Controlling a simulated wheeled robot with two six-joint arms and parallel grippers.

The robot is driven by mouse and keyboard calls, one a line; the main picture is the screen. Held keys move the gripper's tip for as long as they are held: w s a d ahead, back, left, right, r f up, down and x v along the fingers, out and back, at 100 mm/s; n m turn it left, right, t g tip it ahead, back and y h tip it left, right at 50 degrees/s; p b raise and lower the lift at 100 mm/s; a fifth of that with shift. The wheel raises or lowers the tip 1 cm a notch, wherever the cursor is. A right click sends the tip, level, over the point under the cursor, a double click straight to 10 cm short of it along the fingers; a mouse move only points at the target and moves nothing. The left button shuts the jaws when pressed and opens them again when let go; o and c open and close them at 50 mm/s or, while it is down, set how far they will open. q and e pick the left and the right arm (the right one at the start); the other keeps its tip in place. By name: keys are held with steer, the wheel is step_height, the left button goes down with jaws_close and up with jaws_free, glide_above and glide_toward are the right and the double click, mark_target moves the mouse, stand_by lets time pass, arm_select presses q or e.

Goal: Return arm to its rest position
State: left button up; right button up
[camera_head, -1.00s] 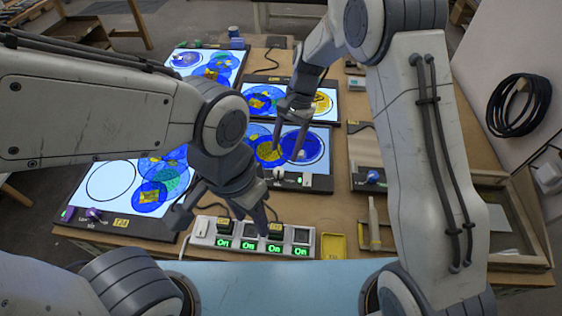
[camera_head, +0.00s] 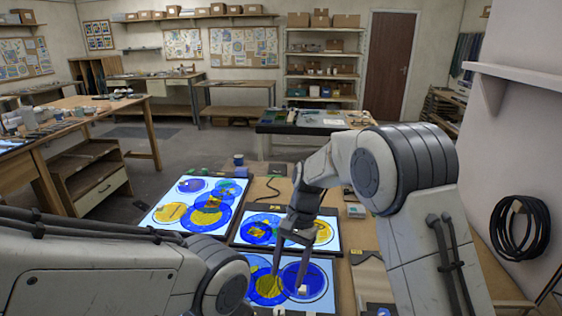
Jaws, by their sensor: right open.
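My right arm comes in from the right and bends over the worktable. Its gripper (camera_head: 289,278) points down over the front light panel (camera_head: 324,272), with its two fingers spread apart and nothing seen between them. I cannot tell how far above the panel the fingertips are. My left arm reaches in at the lower left, and its gripper is below the picture's edge. Two more lit panels with blue and yellow glass pieces are in view: a left panel (camera_head: 158,214) and a middle panel (camera_head: 330,223).
A coiled black cable (camera_head: 520,228) hangs on the right wall. A second table (camera_head: 310,122) stands behind the worktable. A wooden bench (camera_head: 60,130) is at the left, with open floor between.

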steer(key=s+a+r+n+t+h, duration=0.1)
steer(key=s+r+n, duration=0.2)
steer(key=s, duration=0.3)
steer(key=s+a+r+n, duration=0.1)
steer(key=s+r+n, duration=0.2)
steer(key=s, duration=0.2)
steer(key=s+d+n+t, duration=0.1)
steer(key=s+d+n, duration=0.1)
steer(key=s, duration=0.5)
steer(key=s+d+n+t, duration=0.1)
steer(key=s+d+n, duration=0.1)
steer(key=s+n, duration=0.3)
steer(key=shift+s+d+n, duration=0.25)
steer(key=shift+s+n, duration=0.05)
steer(key=shift+s, duration=0.7)
